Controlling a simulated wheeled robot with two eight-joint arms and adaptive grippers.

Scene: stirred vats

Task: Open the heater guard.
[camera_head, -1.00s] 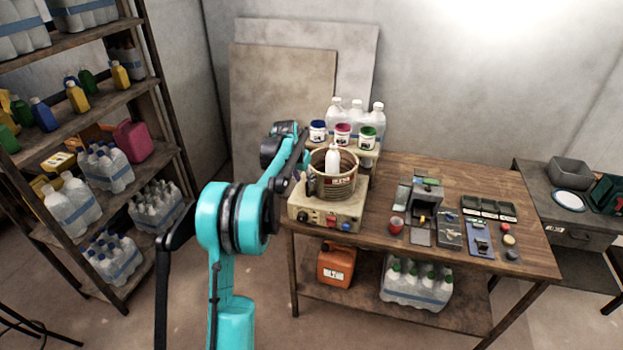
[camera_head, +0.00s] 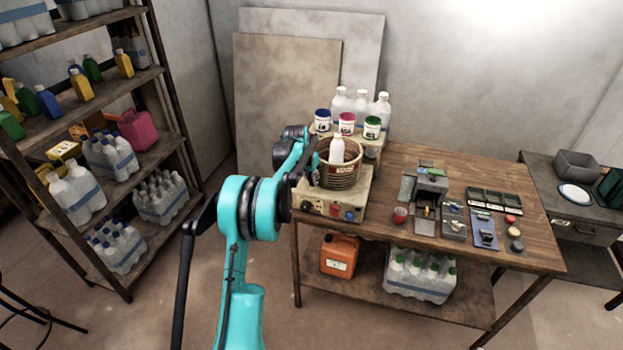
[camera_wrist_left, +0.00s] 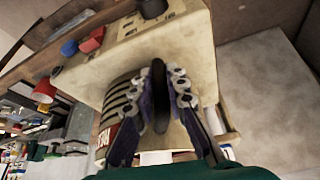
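The heater box (camera_head: 328,203), cream with knobs and coloured buttons on its front, stands at the left end of the wooden bench; it also shows in the left wrist view (camera_wrist_left: 195,45). A ribbed vat (camera_head: 341,177) with a white bottle (camera_head: 337,150) in it sits on the box. My left gripper (camera_head: 312,165) is at the vat's left side. In the left wrist view its two fingers (camera_wrist_left: 160,85) stand either side of a dark upright bar (camera_wrist_left: 159,112). I cannot tell whether they touch it, or whether it is the heater guard's handle. My right gripper is not in view.
Three lidded jars (camera_head: 346,123) and several clear bottles (camera_head: 382,108) stand behind the vat. A grey device (camera_head: 430,188) and small trays (camera_head: 492,203) are to the right on the bench (camera_head: 550,235). A loaded shelf rack (camera_head: 170,80) stands at the left.

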